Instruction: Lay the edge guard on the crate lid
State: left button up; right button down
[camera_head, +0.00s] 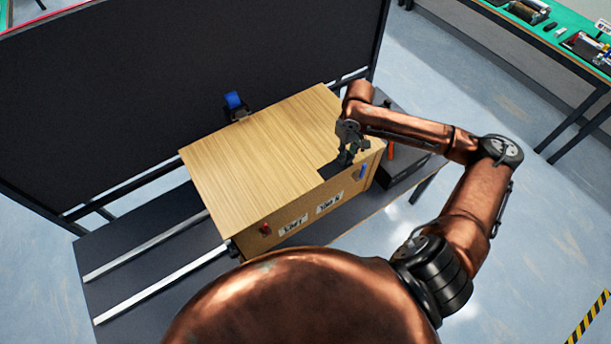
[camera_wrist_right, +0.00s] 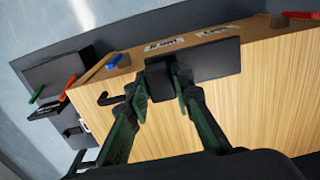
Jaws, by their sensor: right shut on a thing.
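The crate lid (camera_head: 250,140) is the flat wood-grain top of a wooden crate; it fills much of the right wrist view (camera_wrist_right: 265,110). The edge guard (camera_wrist_right: 212,60) is a dark flat piece at the lid's edge, also visible in the head view (camera_head: 331,170) near the lid's front right corner. My right gripper (camera_head: 346,160) is shut on the edge guard, its fingers (camera_wrist_right: 166,82) pinching one end. The guard lies over or just above the lid's edge; I cannot tell whether it touches. My left gripper is not in view.
The crate stands on a dark table with two pale rails (camera_head: 155,250) at left. A dark panel (camera_head: 130,90) rises behind. A blue-and-black item (camera_head: 235,103) sits behind the lid's back edge. Red (camera_head: 265,230) and blue (camera_head: 361,171) parts stick out from the crate front. The lid's left is clear.

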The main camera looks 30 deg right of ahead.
jog(key=w+a+f, duration=0.2)
jog(key=a, duration=0.1)
jog(key=w+a+f+p, duration=0.1)
jog(key=w+a+f, duration=0.1)
jog(key=a+f, duration=0.1)
jog(key=w+a+f+p, duration=0.1)
jog(key=a+f, duration=0.1)
jog(key=a, duration=0.1)
jog(key=shift+w+a+f, duration=0.2)
jog(key=shift+w+f, duration=0.05)
jog(key=shift+w, duration=0.15)
jog(key=shift+w+a+f, duration=0.3)
jog(key=shift+a+f, duration=0.15)
jog(key=shift+f, duration=0.25)
notch_tip(320, 180, down, 3)
jog(key=shift+f+p, duration=0.15)
jog(key=shift+p, duration=0.25)
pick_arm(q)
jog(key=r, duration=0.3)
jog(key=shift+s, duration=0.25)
pick_arm(e)
jog(key=c, duration=2.2)
grip_release()
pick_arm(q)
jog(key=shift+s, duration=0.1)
pick_arm(e)
jog(key=o, duration=0.5)
